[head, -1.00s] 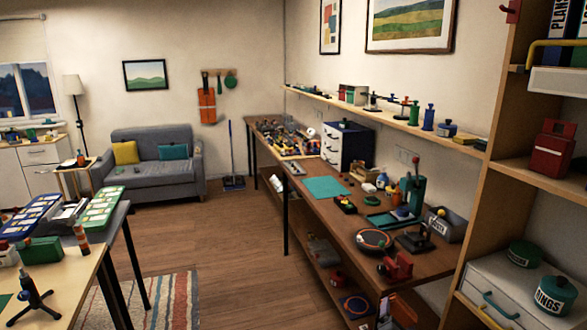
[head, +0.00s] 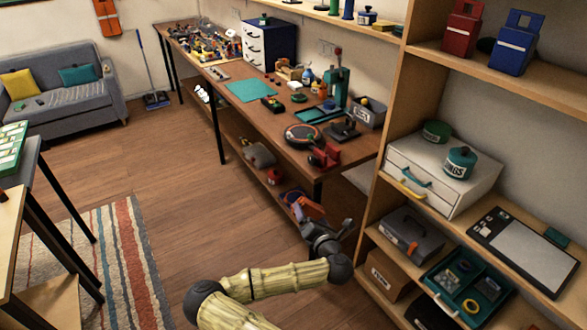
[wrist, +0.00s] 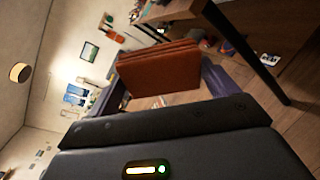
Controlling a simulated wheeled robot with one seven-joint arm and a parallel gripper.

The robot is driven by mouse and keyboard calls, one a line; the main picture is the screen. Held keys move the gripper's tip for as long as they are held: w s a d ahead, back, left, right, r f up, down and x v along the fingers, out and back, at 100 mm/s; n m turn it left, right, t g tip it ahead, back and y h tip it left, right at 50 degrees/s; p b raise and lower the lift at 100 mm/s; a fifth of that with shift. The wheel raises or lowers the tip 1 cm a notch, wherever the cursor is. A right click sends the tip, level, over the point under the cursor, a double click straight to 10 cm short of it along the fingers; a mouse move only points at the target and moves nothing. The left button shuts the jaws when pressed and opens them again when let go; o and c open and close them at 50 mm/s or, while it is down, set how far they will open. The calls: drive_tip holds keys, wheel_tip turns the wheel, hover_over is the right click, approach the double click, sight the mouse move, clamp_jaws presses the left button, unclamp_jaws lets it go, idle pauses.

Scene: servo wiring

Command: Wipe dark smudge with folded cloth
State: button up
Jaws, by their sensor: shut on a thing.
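My gripper (head: 303,210) shows low in the middle of the head view, in front of the workbench's near end. It is shut on an orange-brown folded cloth (head: 312,208). In the wrist view the cloth (wrist: 158,69) is a thick layered pad between the two purple fingers of my gripper (wrist: 160,88). The cloth is held in the air, apart from the workbench top (head: 262,120). I cannot make out a dark smudge in any view.
A wooden shelf unit (head: 392,120) stands close on the right, with a white drawer box (head: 428,165), a flat panel (head: 525,250) and a teal tray (head: 440,300). A striped rug (head: 110,255) lies left. The wood floor (head: 180,180) between is clear.

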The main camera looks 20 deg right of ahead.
drive_tip(key=s+a+f, duration=0.3)
drive_tip(key=s+f, duration=0.1)
drive_tip(key=f, duration=0.3)
drive_tip(key=s+a+f, duration=0.4)
drive_tip(key=f, duration=0.2)
drive_tip(key=shift+f, duration=0.4)
drive_tip(key=shift+a, duration=0.1)
